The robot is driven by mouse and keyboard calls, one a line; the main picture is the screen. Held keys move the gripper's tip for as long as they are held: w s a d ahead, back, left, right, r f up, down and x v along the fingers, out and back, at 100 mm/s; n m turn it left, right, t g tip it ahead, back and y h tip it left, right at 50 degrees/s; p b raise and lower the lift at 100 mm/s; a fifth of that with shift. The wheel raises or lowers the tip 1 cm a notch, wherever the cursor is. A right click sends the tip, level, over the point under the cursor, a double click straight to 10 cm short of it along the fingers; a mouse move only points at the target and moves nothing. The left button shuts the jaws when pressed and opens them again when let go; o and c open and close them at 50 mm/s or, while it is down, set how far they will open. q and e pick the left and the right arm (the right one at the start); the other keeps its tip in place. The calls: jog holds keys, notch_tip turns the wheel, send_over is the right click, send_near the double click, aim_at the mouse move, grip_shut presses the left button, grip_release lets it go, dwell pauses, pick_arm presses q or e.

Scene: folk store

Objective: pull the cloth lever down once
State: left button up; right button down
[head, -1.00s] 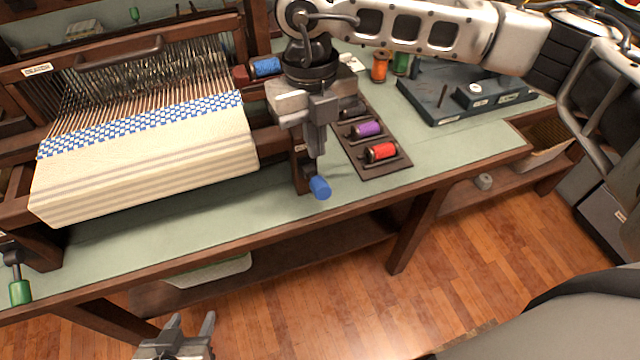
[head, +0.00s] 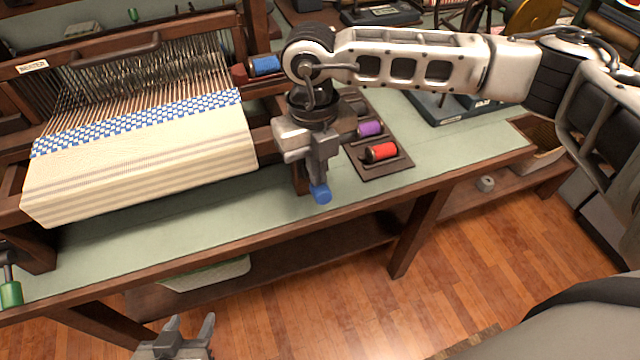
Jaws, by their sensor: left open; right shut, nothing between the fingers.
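The loom carries cream cloth (head: 140,175) with a blue-white checked band. A lever with a blue handle (head: 320,194) sticks out at the loom's right front corner. A second lever with a green handle (head: 10,294) is at the left front edge. No readable label tells me which is the cloth lever. My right gripper (head: 321,182) is shut with its fingertips pointing down at the top of the blue handle. They look in contact, but the gripper hides most of that lever. My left gripper (head: 190,332) is open and empty, low in front of the bench.
A dark rack with purple (head: 369,129) and red (head: 381,152) thread spools lies just right of my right gripper. A blue spool (head: 264,65) is behind it. The green bench top (head: 190,225) is bare in front of the loom.

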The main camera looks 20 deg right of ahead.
notch_tip(320, 180, down, 3)
jog(key=b, duration=0.3)
jog(key=shift+f, duration=0.15)
jog(key=shift+r+p, duration=0.3)
jog(key=shift+r, duration=0.05)
jog(key=shift+w+a+r+b, duration=0.1)
jog(key=shift+w+r+b, duration=0.15)
jog(key=shift+w, duration=0.5)
jog(key=shift+w+a+r+b, duration=0.15)
jog(key=shift+w+b, duration=0.2)
jog(key=shift+w, duration=0.4)
pick_arm(q)
notch_tip(320, 180, down, 3)
jog(key=shift+f, duration=0.15)
jog(key=shift+r, duration=0.2)
pick_arm(e)
jog(key=shift+d, duration=0.1)
jog(key=shift+r, duration=0.1)
pick_arm(q)
jog(key=shift+w+d+r+b, duration=0.15)
jog(key=shift+d+r+b, duration=0.2)
jog(key=shift+b, duration=0.35)
pick_arm(e)
notch_tip(320, 180, up, 16)
jog(key=w, duration=0.1)
jog(key=shift+w, duration=0.3)
